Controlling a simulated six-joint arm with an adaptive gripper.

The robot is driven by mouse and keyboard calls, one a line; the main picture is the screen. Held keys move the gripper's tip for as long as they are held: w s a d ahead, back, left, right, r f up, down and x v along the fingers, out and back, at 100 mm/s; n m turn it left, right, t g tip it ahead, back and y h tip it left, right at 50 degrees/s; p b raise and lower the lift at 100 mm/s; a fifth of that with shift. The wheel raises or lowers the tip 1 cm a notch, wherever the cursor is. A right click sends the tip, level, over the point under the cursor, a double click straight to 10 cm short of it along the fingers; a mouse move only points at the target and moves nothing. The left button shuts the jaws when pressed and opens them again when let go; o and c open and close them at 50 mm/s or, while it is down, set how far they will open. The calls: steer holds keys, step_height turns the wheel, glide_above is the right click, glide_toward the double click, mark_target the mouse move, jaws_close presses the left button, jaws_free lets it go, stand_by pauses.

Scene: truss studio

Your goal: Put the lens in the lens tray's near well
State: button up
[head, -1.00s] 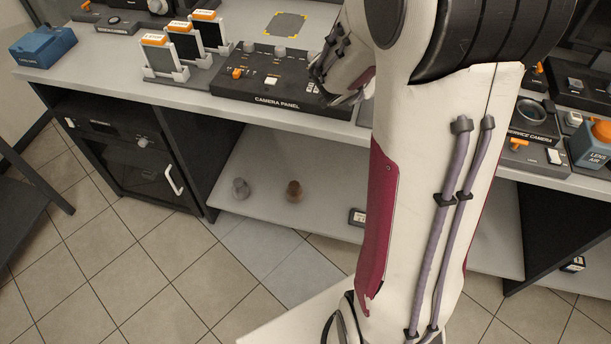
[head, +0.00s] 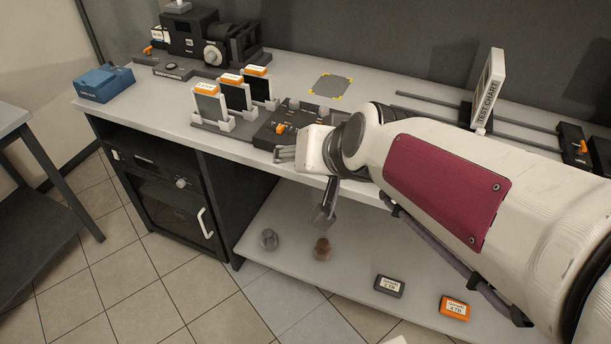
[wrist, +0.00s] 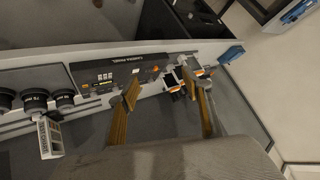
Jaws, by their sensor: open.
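My gripper (wrist: 162,82) is open, with its two tan-padded fingers apart and nothing held between them. In the head view my gripper (head: 285,153) is over the front of the bench by the camera panel, partly hidden by its own wrist. Several dark round pieces (wrist: 35,100) that look like lenses stand in a row at the left of the wrist view, away from my fingers. I cannot tell whether one is the task's lens. The lens tray and its near well cannot be made out in either current view.
The camera panel (head: 290,128) and upright orange-topped filters (head: 235,95) stand close to my gripper. A test chart (head: 489,90) stands on a rail behind my arm. A camera (head: 200,38) and a blue box (head: 103,84) are at left. The lower shelf (head: 290,270) holds small items.

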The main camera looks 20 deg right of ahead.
steer(key=s+f+n+g, duration=0.1)
steer(key=s+n+g, duration=0.1)
steer(key=s, duration=0.6)
steer(key=s+a+f+n+g, duration=0.1)
steer(key=s, duration=0.7)
steer(key=shift+s+f+n+g+h, duration=0.3)
steer(key=shift+s+n+g, duration=0.05)
steer(key=shift+n+g, duration=0.05)
